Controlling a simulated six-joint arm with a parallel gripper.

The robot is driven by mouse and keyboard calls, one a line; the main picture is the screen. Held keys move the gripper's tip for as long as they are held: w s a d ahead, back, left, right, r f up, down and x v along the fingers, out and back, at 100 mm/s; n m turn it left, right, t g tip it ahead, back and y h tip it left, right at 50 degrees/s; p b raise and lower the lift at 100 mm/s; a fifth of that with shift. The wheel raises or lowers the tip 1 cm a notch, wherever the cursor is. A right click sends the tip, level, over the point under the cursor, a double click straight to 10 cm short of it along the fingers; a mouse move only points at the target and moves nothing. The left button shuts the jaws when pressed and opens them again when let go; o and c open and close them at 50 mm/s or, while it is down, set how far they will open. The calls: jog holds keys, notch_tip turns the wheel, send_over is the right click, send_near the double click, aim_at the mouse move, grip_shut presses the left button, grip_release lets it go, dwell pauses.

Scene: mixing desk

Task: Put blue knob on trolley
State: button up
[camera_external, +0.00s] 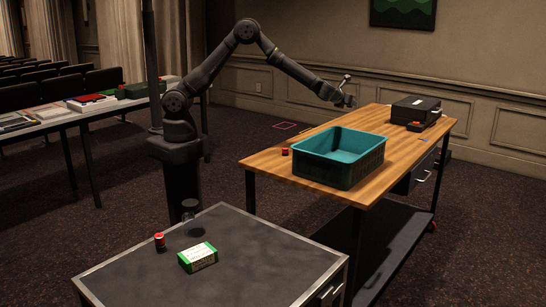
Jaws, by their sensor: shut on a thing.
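My gripper (350,102) is in the air at the far left edge of the wooden-topped table, behind the teal crate. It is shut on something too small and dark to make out. I cannot pick out a blue knob for sure; it may be the thing in my gripper. A grey-topped unit (275,262) with a metal rim and drawer handles stands in the foreground and may be the trolley. The wooden-topped table (403,160) has a lower shelf, drawers and a red-marked caster, so I cannot tell for certain which one is the trolley.
A teal crate (338,166) stands on the wooden table, with a small red thing (285,152) to its left and a black case (415,109) behind. A red cylinder (159,242) and a green-and-white box (198,257) are on the grey top. Its right part is clear.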

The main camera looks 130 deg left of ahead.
jog(key=shift+n, duration=0.3)
jog(key=s+a+f, duration=0.2)
jog(key=a+f, duration=0.2)
jog(key=s+a+f, duration=0.2)
jog(key=a+f, duration=0.2)
jog(key=s+a+f, duration=0.2)
jog(key=a+f, duration=0.2)
jog(key=shift+s+a, duration=0.35)
jog(key=shift+a, duration=0.05)
jog(key=shift+f, duration=2)
jog(key=shift+f, duration=0.1)
jog(key=o, duration=1)
jog(key=shift+c, duration=0.2)
